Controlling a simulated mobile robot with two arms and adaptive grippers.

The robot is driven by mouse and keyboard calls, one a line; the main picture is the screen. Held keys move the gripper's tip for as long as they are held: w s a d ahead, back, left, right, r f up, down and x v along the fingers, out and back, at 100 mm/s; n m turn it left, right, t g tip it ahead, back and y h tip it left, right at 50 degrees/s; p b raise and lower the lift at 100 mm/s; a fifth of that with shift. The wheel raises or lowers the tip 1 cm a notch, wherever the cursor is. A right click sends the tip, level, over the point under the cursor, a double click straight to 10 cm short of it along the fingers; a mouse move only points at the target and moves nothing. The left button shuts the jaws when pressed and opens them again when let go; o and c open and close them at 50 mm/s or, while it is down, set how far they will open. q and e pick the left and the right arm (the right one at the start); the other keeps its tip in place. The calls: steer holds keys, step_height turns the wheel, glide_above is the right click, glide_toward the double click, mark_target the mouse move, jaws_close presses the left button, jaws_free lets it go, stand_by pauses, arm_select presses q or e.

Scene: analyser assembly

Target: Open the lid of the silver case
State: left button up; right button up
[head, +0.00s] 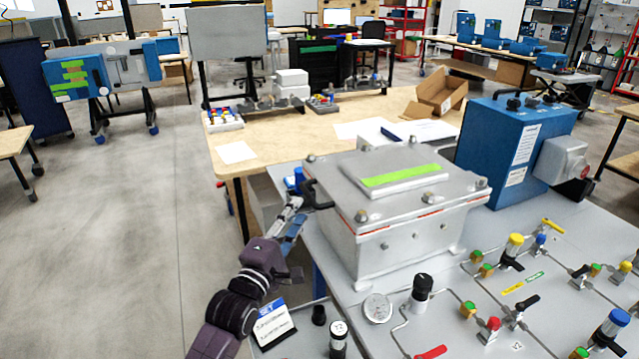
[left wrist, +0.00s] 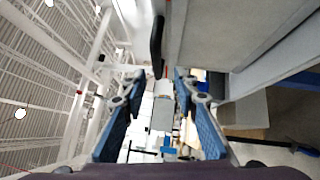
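The silver case (head: 405,225) stands on the grey panel table, its lid (head: 345,187) down, with a green strip on top. A red line runs along the seam below the lid. A black handle (head: 318,194) sticks out from the lid's left side. My left gripper (head: 295,203) is at that side, close to the handle. In the left wrist view the gripper (left wrist: 158,88) has its blue-padded fingers spread with nothing between them. There the black handle (left wrist: 157,42) lies beyond the fingertips, and the grey case wall (left wrist: 225,35) is to the right. My right gripper is out of sight.
A blue box (head: 510,140) with a grey side unit stands right of the case. Valves, pipes and a round gauge (head: 377,307) fill the panel in front. A wooden table (head: 285,150) with a cardboard box (head: 440,95) is behind. Open floor lies to the left.

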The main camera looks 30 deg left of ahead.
mark_target(308, 192)
arm_select(q)
steer(key=w, duration=0.3)
steer(key=w+r+p, duration=0.1)
steer(key=w, duration=0.2)
steer(key=shift+a+r, duration=0.15)
steer(key=shift+w, duration=0.5)
steer(key=c, duration=0.8)
jaws_close()
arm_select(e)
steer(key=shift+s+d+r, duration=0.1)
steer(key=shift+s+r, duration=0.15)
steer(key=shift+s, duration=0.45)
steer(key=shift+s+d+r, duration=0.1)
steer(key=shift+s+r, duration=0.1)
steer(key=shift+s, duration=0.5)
